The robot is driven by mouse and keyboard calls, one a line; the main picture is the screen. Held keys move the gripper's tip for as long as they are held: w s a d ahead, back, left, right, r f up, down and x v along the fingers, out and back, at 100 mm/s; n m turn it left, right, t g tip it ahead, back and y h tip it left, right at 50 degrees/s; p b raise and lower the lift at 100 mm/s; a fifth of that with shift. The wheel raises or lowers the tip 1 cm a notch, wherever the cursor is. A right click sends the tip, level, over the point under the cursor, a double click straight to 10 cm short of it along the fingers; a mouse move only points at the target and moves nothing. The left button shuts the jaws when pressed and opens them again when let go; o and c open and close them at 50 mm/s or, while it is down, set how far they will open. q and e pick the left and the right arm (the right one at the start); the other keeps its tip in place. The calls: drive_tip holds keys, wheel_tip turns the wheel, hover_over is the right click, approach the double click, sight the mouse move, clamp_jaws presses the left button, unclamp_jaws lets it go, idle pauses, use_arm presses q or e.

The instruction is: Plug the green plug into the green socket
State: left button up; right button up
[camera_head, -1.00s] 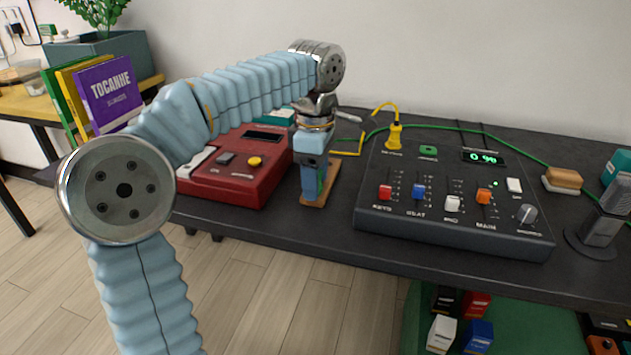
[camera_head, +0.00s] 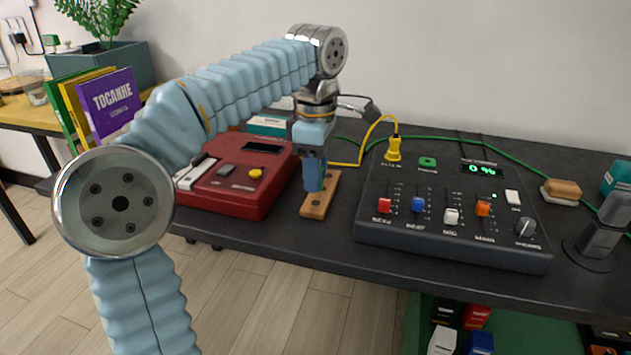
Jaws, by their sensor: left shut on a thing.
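The mixer (camera_head: 375,232) is a dark sloped box, and the green socket (camera_head: 428,162) is on its upper panel, with nothing in it. A yellow plug (camera_head: 393,150) stands upright left of the green socket. A green cable (camera_head: 478,132) runs behind the mixer to behind my left gripper. My left gripper (camera_head: 314,188) points down over a wooden block with holes (camera_head: 318,208), left of the mixer. It is shut; the green plug itself is hidden by the fingers and wrist, and the green cable leads there. My right gripper is out of view.
A red device (camera_head: 240,194) with a yellow knob stands left of the wooden block. A yellow cable (camera_head: 365,135) loops between the block and mixer. A brush (camera_head: 562,190) and a dark stand (camera_head: 598,240) are at the right. Books and a planter stand at the far left.

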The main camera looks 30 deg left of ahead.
use_arm(q)
drive_tip(key=s+d+r, duration=0.6)
drive_tip(key=s+r, duration=0.2)
drive_tip(key=s, duration=0.3)
drive_tip(key=shift+r, duration=0.15)
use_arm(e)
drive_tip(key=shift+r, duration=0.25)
